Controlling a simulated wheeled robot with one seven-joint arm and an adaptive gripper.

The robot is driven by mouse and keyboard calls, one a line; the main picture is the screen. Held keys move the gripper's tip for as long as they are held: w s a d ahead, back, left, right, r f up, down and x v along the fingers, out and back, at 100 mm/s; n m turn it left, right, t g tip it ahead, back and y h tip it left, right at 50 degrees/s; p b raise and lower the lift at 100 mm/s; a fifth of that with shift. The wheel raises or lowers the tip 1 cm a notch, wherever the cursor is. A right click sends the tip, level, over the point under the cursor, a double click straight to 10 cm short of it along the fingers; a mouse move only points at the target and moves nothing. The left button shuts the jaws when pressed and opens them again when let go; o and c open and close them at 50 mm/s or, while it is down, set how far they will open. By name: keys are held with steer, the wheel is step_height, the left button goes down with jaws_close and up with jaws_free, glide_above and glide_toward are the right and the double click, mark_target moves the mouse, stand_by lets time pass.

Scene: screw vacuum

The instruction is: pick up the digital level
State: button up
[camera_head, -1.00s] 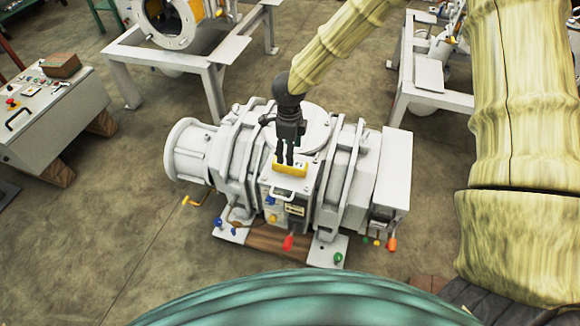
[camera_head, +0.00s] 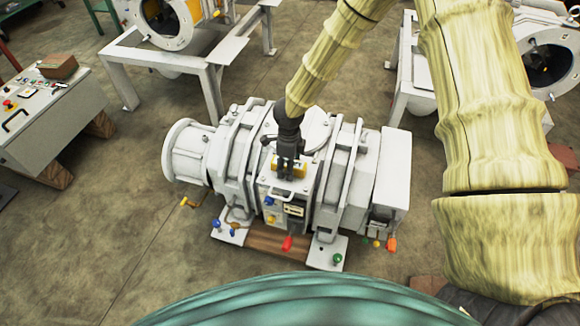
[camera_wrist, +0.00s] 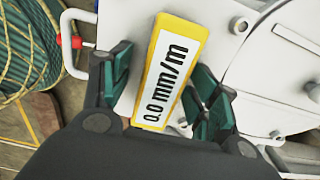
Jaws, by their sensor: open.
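The digital level is a yellow block with a white face reading "0.0 mm/m". In the head view the digital level (camera_head: 289,168) sits on top of the white vacuum pump (camera_head: 185,152), partly hidden by my gripper (camera_head: 287,172). In the wrist view the digital level (camera_wrist: 170,72) lies tilted between the dark green finger pads of my gripper (camera_wrist: 160,88). The fingers are open, one on each side of it. A gap shows at the left pad, and the right pads are close to the level's edge. I cannot tell whether they touch.
A grey control box (camera_head: 50,110) stands at the left. A white frame (camera_head: 205,75) with a round-ended vessel is behind the pump, and another machine stands at the back right. Coloured knobs and a red handle (camera_head: 287,243) stick out at the pump's front.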

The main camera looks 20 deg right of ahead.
steer(key=c, duration=1.3)
steer(key=shift+r, duration=0.1)
steer(key=shift+c, duration=0.2)
